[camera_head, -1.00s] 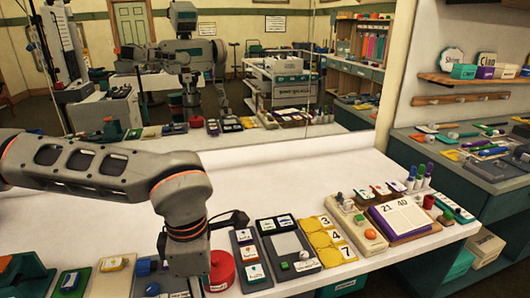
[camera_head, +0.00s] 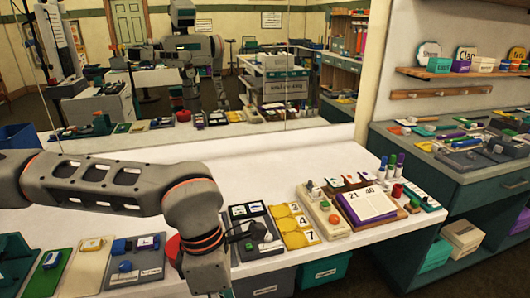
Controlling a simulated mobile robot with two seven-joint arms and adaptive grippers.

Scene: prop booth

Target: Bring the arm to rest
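My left arm (camera_head: 110,185) reaches in from the left over the white table (camera_head: 290,160). Its forearm is about level and its wrist (camera_head: 205,240) points down at the table's front part. The gripper at its end is not visible; the wrist runs down to the bottom of the picture. A black part on the wrist's right side overlaps a grey board with small cards (camera_head: 262,250). My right arm and gripper are not in view.
A red round thing (camera_head: 172,250) is partly hidden behind the wrist. Several boards lie at left. A mirror (camera_head: 225,70) backs the table; its rear strip is clear.

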